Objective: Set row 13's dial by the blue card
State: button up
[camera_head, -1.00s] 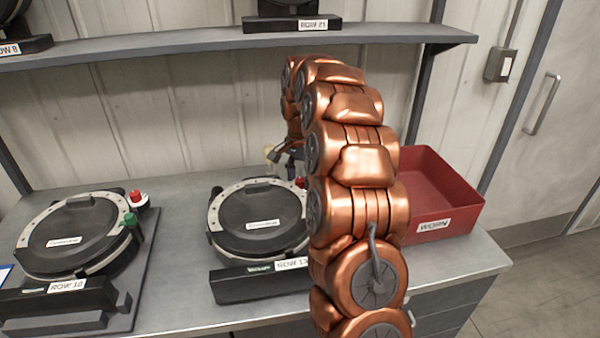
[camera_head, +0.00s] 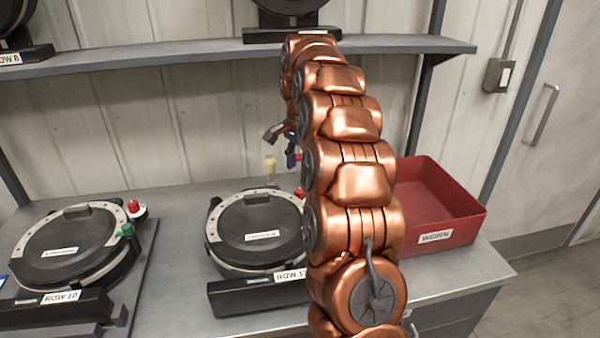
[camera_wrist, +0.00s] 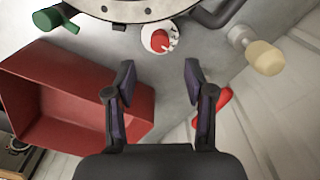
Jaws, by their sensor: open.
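The row 13 meter (camera_head: 255,232) is a round black unit with a pale dotted rim, standing on the bench behind its ROW 13 label block (camera_head: 258,292). My copper arm hides its right side. A red knob on a white dial (camera_head: 299,193) shows at its edge; the wrist view shows this red knob (camera_wrist: 160,41) beyond my fingertips. A green knob (camera_wrist: 56,17) is at upper left there. My gripper (camera_wrist: 160,80) is open and empty, above the bench and apart from the knob. In the head view my gripper (camera_head: 282,140) is mostly hidden behind my arm. I cannot make out a blue card at row 13.
A red WORN bin (camera_head: 436,205) stands right of the meter and also shows in the wrist view (camera_wrist: 75,100). A cream-handled fitting (camera_wrist: 262,57) projects behind the meter. The row 10 meter (camera_head: 70,245) stands at left. A shelf (camera_head: 170,58) runs above.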

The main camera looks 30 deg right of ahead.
jog(key=shift+r, duration=0.2)
jog(key=s+a+n, duration=0.2)
jog(key=s+a, duration=0.1)
jog(key=a, duration=0.1)
jog(key=s+a+r+n, duration=0.1)
jog(key=s+a+n, duration=0.1)
jog(key=s+a, duration=0.2)
jog(key=s+a+n, duration=0.2)
jog(key=s+a, duration=0.1)
jog(key=a, duration=0.2)
jog(key=shift+s+a+r+n+g, duration=0.15)
jog(key=shift+s+a+n+g, duration=0.15)
jog(key=shift+a+n, duration=0.1)
jog(key=s+a+n, duration=0.1)
jog(key=s+a, duration=0.1)
jog(key=s, duration=0.2)
jog(key=s+a+f+n, duration=0.1)
jog(key=s+a+n, duration=0.1)
jog(key=s, duration=0.1)
jog(key=s+a+f+n, duration=0.1)
jog(key=s+a, duration=0.1)
jog(key=s, duration=0.2)
jog(key=shift+s+a+f+g, duration=0.1)
jog(key=shift+s+a+g, duration=0.2)
jog(key=shift+s+a, duration=0.05)
jog(key=shift+s+a+f+n, duration=0.15)
jog(key=shift+s+a+n, duration=0.05)
jog(key=shift+s+n, duration=0.25)
